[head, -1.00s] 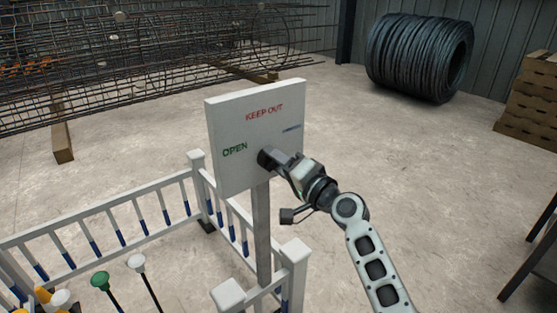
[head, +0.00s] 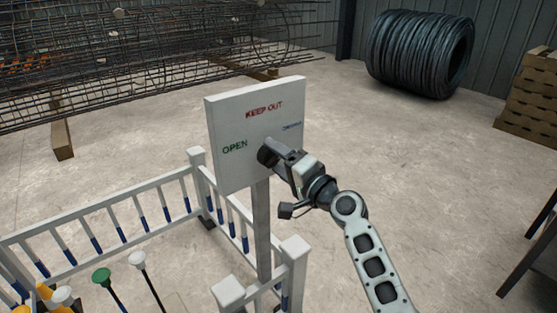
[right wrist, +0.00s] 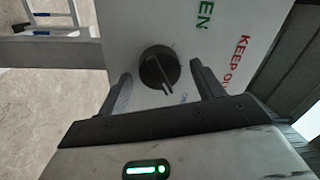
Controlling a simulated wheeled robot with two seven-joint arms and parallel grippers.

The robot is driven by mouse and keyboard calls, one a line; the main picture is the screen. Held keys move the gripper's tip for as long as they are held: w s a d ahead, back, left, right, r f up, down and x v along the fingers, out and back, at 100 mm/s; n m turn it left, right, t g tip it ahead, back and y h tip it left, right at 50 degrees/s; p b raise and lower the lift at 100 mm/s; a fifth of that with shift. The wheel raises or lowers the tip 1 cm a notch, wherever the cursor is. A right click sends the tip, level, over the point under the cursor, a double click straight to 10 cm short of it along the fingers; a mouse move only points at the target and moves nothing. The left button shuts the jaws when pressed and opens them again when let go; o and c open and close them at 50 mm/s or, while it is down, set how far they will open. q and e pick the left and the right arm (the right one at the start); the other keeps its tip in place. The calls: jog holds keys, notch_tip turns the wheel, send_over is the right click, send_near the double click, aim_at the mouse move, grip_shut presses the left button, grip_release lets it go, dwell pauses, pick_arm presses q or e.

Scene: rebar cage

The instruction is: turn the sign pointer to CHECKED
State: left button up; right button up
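The white sign board (head: 225,115) stands on a grey post and reads KEEP OUT in red at the top, OPEN in green at left and a small blue word at right. In the right wrist view the dark round knob (right wrist: 160,67) with its pointer bar sits on the board (right wrist: 135,20). The bar's light-edged end points down, close beside the partly hidden blue word (right wrist: 185,99). My right gripper (head: 270,153) is at the knob. In the wrist view my right gripper (right wrist: 163,88) is open, its fingers either side of the knob with gaps. My left gripper is out of view.
White railings (head: 100,220) stand left of and below the sign. Several capped rods (head: 102,276) are at bottom left. A wire coil (head: 415,55) and a brown stack (head: 530,95) lie far right.

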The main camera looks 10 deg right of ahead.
jog(key=b+v, duration=0.2)
jog(key=v, duration=1.4)
jog(key=s+a+f+n+g+h, duration=0.2)
jog(key=s+f+n, duration=0.3)
jog(key=s+f, duration=0.3)
jog(key=s+a+f+n+g+h, duration=0.2)
jog(key=s+f, duration=0.7)
jog(key=f, duration=0.7)
jog(key=n+g+h, duration=0.1)
jog(key=n+h, duration=0.1)
jog(key=n, duration=0.1)
jog(key=shift+s+n+g, duration=0.25)
jog(key=shift+n+g, duration=0.05)
